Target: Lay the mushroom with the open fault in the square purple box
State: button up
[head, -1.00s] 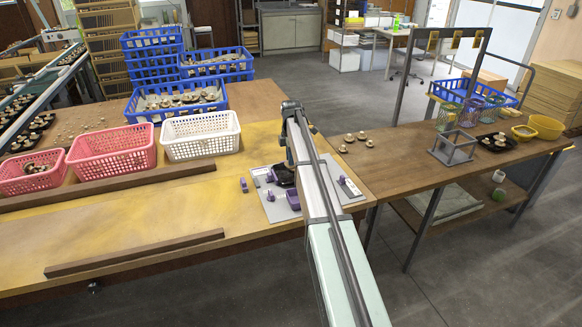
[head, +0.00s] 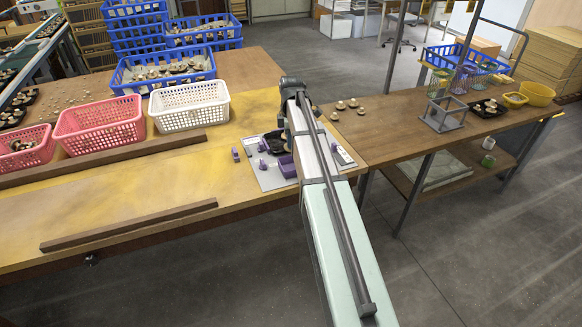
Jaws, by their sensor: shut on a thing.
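My arm crosses the grey mat (head: 270,181) and hides part of it. My gripper does not show; it is probably behind the arm, so I cannot see what it holds. A small purple box (head: 287,166) stands on the mat close to the left of the arm, partly covered by it. Smaller purple pieces (head: 262,163) lie left of it. A black tray (head: 275,143) sits behind the box, also partly covered. I cannot make out the mushroom with the open fault.
Several mushrooms (head: 353,103) stand on the right-hand table (head: 400,125). A grey frame (head: 443,118) stands there too. A white basket (head: 190,107) and a pink basket (head: 100,127) are at left. Wooden bars (head: 130,226) lie on the yellow table; its front left is clear.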

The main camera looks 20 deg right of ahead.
jog(key=shift+f, duration=4.8)
jog(key=shift+f, duration=0.15)
jog(key=o, duration=0.7)
jog(key=shift+o, duration=0.2)
jog(key=r, duration=1.2)
jog(key=shift+s+r, duration=0.15)
jog(key=shift+s, duration=0.05)
